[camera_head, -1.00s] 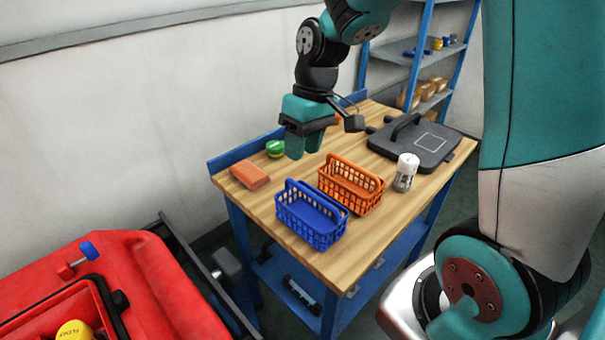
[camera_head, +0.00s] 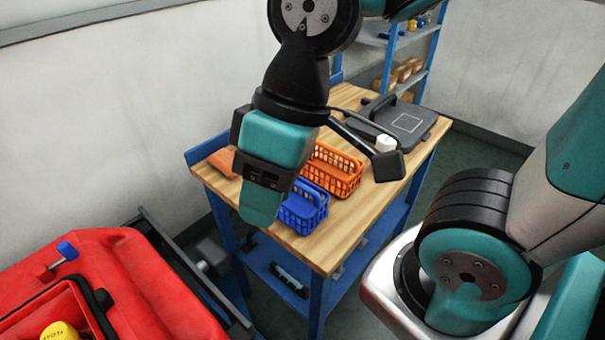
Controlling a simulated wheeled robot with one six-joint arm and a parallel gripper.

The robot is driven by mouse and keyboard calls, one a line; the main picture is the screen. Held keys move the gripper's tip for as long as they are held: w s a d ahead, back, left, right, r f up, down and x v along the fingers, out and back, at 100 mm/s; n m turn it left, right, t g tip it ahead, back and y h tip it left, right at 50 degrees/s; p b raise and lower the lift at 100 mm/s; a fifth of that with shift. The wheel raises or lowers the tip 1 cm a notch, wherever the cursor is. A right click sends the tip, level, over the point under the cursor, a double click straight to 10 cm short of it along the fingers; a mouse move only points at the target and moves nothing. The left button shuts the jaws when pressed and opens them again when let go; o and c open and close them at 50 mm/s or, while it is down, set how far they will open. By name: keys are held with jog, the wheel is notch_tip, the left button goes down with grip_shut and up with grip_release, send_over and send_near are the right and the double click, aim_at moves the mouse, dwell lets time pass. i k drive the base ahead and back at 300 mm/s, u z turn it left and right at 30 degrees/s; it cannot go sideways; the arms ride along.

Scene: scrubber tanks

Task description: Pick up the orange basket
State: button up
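The orange basket (camera_head: 336,170) stands upright on the wooden table, behind the blue basket (camera_head: 303,208). Its left end is hidden by my gripper. My gripper (camera_head: 262,205) hangs in front of the baskets, closer to the camera, and covers the left part of the blue basket. It appears apart from both baskets. Its fingers are seen from the back, so I cannot tell how far they are open.
An orange-brown block (camera_head: 224,161) lies at the table's left. A dark case (camera_head: 405,122) lies at the back right, with a white-topped item (camera_head: 386,144) partly hidden before it. A red machine (camera_head: 130,275) stands at the lower left. Blue shelves (camera_head: 400,50) stand behind.

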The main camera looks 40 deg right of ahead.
aim_at(338, 183)
jog(key=k, duration=1.2)
jog(key=z, duration=0.7)
jog(key=i, duration=1.3)
jog(key=u, duration=0.7)
